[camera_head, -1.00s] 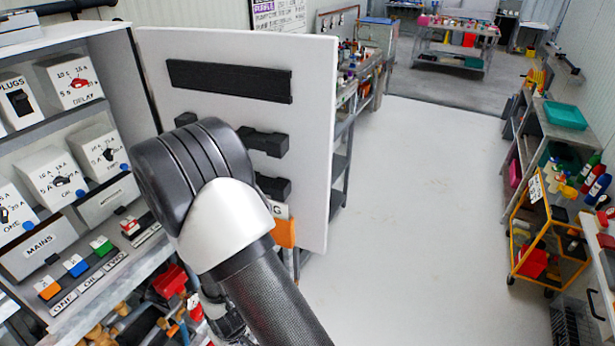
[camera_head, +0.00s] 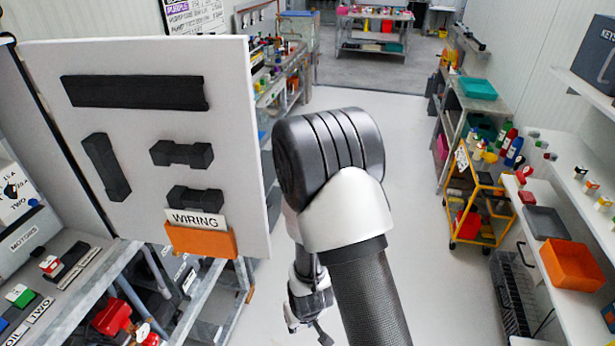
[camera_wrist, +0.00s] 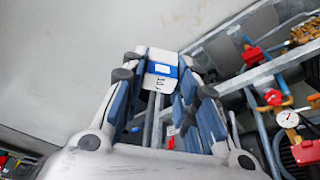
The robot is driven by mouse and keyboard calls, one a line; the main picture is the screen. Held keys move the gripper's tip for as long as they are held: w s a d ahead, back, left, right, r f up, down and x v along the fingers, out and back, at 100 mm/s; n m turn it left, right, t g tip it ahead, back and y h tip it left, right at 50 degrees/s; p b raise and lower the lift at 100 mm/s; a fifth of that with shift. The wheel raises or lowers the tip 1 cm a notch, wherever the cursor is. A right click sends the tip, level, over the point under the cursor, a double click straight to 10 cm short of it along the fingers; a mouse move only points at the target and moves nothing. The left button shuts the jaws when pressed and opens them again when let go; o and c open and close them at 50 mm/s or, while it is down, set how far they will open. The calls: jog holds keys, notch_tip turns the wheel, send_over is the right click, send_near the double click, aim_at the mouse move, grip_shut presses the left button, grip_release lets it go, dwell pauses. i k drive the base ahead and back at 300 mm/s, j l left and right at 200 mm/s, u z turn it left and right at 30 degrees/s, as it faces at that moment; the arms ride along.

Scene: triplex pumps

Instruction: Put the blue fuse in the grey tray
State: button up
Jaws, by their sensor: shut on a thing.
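In the wrist view my gripper (camera_wrist: 164,78) is shut on a small white block with a blue band and dark marking (camera_wrist: 162,68), which looks like the blue fuse. It sits between the fingertips, clear of any surface. In the head view my gripper (camera_head: 308,318) hangs low beside the forearm; the block cannot be made out there. The grey tray (camera_head: 546,223) lies on the white bench at the right, well away from my gripper.
An orange tray (camera_head: 572,265) lies just in front of the grey one. A yellow trolley (camera_head: 476,212) stands left of that bench. The open cabinet door (camera_head: 145,225) with an orange wiring pocket (camera_head: 202,241) is at the left. The middle floor is clear.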

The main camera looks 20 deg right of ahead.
aim_at(544, 226)
jog(key=i+l+z, duration=0.2)
jog(key=z, duration=0.15)
jog(key=i+l+z, duration=0.1)
jog(key=i+z, duration=0.65)
jog(key=i+u, duration=0.2)
jog(key=i, duration=0.35)
jog(key=i+l+u, duration=0.1)
jog(key=i+u, duration=0.15)
jog(key=i, duration=0.25)
jog(key=i+l+u, duration=0.2)
jog(key=i, duration=0.35)
jog(key=i+u, duration=0.75)
jog(key=i, duration=0.15)
jog(key=i+l+u, duration=0.25)
jog(key=i+u, duration=0.15)
jog(key=i, duration=0.35)
